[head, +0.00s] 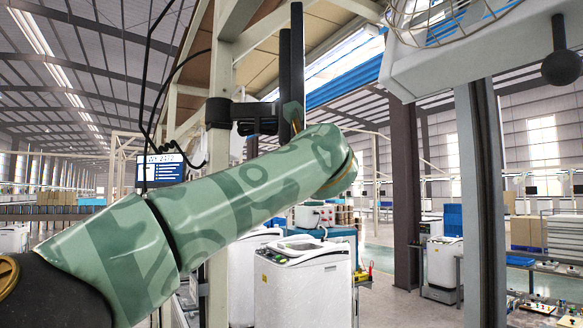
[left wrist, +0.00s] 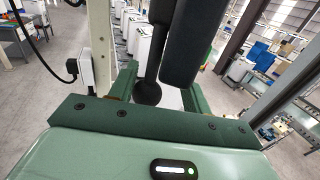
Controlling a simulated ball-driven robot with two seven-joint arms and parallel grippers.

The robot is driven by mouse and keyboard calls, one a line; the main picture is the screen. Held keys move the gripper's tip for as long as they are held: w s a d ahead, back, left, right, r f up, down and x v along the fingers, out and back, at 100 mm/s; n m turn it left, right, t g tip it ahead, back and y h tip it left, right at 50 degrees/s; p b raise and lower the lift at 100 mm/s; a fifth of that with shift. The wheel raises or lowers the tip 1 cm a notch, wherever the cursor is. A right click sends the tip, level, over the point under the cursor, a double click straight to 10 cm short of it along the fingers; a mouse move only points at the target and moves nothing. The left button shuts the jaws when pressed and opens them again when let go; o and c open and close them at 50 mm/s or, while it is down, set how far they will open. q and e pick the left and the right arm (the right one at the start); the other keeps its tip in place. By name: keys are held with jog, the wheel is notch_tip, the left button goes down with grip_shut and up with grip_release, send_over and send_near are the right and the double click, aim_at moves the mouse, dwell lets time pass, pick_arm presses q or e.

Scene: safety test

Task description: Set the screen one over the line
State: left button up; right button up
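A small blue display screen (head: 165,168) with white text is at the left in the head view, partly behind my left arm. Whether this is the task's screen, I cannot tell. The line is not clearly identifiable. My left gripper's hand is mostly hidden behind my green arm in the head view. In the left wrist view my left gripper (left wrist: 160,92) has its green fingers apart. A black ball-ended rod (left wrist: 148,92) and a thick black bar (left wrist: 180,50) show between or beyond them. Contact is not clear. My right gripper is not in view.
A grey unit (head: 440,65) with a wire cage and a black ball knob (head: 562,68) hangs at upper right. A dark post (head: 482,200) stands below it. White machines (head: 303,285) stand beyond my arm. A black cable hangs at upper left.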

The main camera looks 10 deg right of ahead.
pick_arm(q)
jog(key=shift+w+a+f, duration=0.2)
jog(key=shift+w+f, duration=0.2)
jog(key=shift+w, duration=0.3)
jog(key=s+b, duration=0.8)
jog(key=s, duration=0.8)
jog(key=shift+s+b, duration=0.2)
jog(key=shift+b, duration=0.2)
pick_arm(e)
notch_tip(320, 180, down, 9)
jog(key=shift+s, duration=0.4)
